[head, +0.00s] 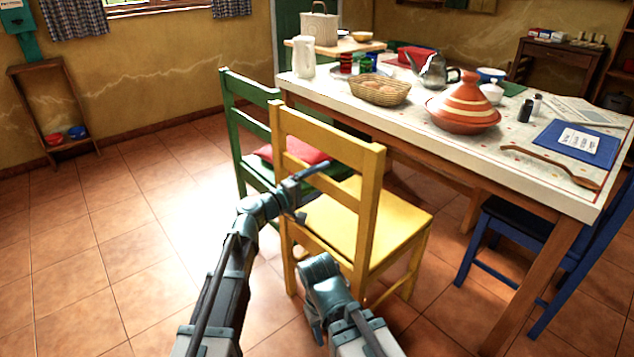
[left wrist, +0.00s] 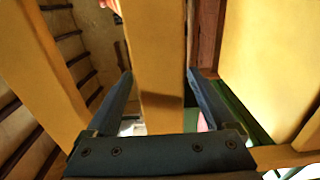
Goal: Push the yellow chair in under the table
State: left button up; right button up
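The yellow chair (head: 405,222) stands upright with its back towards me and its seat towards the table. The table (head: 520,178) has a white patterned top, and the chair sits partly out from its near side.
A green chair (head: 240,125) with a red cushion (head: 300,148) stands close on the left. A blue chair (head: 510,218) is at the right. The table bears a tagine (head: 463,105), a basket (head: 380,90) and other dishes. Tiled floor (head: 110,240) is clear at the left.

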pick_arm(q)
grip_shut()
jog(key=shift+s+f, duration=0.1)
jog(key=shift+f, duration=0.1)
dwell(0.6)
